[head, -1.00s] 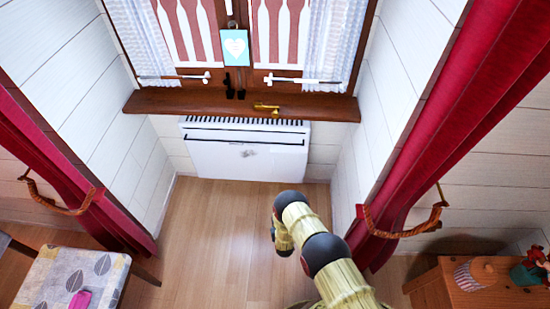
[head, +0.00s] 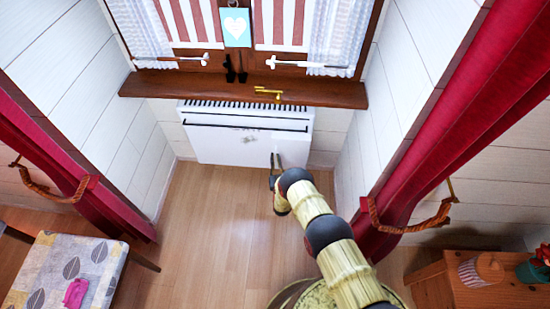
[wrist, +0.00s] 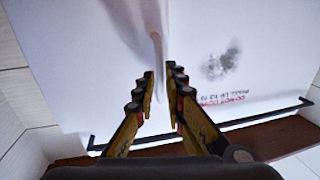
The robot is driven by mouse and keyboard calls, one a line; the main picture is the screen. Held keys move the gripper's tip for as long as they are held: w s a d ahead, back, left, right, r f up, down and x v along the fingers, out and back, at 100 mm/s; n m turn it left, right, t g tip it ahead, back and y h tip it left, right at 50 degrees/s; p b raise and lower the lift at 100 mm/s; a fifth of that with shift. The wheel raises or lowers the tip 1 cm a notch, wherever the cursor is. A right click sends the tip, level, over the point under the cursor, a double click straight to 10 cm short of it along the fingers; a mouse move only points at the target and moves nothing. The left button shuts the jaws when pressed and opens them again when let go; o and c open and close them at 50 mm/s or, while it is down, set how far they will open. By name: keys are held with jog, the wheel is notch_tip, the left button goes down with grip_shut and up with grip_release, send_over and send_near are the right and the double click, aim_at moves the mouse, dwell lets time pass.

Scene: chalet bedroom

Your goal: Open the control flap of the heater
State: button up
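The white heater (head: 225,148) is fixed to the wall under the window sill. It has a dark grille along its top, a long dark line across its upper front and a grey smudge-like mark lower down. Its white front (wrist: 240,30) fills much of the wrist view, with the grey mark and red lettering to the right. I cannot make out the control flap's outline. My gripper (head: 276,160) is in front of the heater's lower right part. In the wrist view my gripper (wrist: 161,72) has its two fingers apart with nothing between them. I cannot tell whether it touches the heater.
A wooden sill (head: 190,88) juts out above the heater. Red curtains (head: 395,185) hang on both sides, the right one close to my arm. A patterned seat (head: 50,270) is at lower left and a wooden cabinet (head: 445,290) at lower right. The floor (head: 210,220) before the heater is clear.

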jog(key=shift+w+a, duration=0.15)
jog(key=shift+w, duration=0.9)
grip_shut()
jog(key=shift+s, duration=0.1)
